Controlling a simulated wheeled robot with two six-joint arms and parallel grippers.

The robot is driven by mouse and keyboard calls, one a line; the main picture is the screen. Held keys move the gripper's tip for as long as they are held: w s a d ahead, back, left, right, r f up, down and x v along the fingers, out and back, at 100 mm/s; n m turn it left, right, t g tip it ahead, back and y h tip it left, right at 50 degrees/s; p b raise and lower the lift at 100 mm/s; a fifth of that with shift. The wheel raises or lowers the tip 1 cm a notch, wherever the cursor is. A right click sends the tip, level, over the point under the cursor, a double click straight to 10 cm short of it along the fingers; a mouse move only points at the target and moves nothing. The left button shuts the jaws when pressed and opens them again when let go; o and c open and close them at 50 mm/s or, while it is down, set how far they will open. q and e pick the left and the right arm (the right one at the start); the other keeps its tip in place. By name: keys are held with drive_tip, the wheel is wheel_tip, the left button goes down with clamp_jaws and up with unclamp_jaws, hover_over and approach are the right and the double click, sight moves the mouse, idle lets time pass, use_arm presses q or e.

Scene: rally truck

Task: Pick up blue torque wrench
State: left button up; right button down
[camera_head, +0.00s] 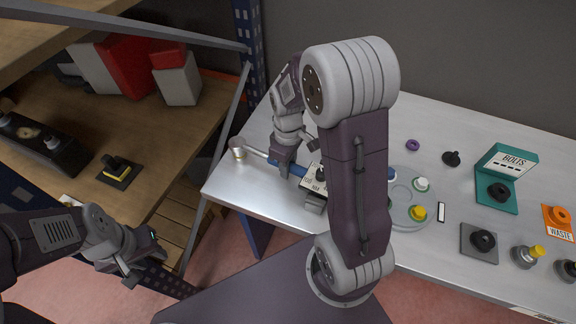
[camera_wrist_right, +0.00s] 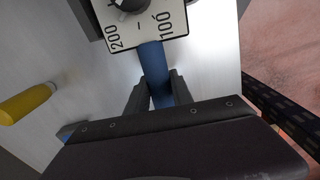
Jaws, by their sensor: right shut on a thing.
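The blue torque wrench (camera_head: 292,168) lies near the left end of the metal bench, with a silver round end (camera_head: 238,147) at its left. My right gripper (camera_head: 286,166) is shut on its blue shaft. In the right wrist view the blue shaft (camera_wrist_right: 155,65) runs between the two fingers (camera_wrist_right: 158,95). A white dial plate (camera_wrist_right: 143,22) marked 200 and 100 lies at one end of the visible shaft; whether it belongs to the wrench I cannot tell. My right arm hides part of that area. My left gripper (camera_head: 138,258) is open and empty beside the shelf.
On the bench (camera_head: 440,125) are a round grey tray (camera_head: 400,213) with small capped pieces, a green BOLTS holder (camera_head: 507,165), a grey pad (camera_head: 479,243) and an orange WASTE sign (camera_head: 557,221). A wooden shelf (camera_head: 150,120) with boxes and a blue upright (camera_head: 250,50) stand at left.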

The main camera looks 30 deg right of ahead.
wheel_tip(320, 180, up, 4)
drive_tip(key=shift+w+f+p, duration=0.1)
drive_tip(key=shift+w+p, duration=0.05)
drive_tip(key=shift+p, duration=0.25)
drive_tip(key=s+d+r, duration=0.7)
drive_tip(key=s+d, duration=0.1)
drive_tip(key=shift+s, duration=0.3)
drive_tip(key=shift+d+r, duration=0.1)
drive_tip(key=c, duration=1.8)
unclamp_jaws()
clamp_jaws()
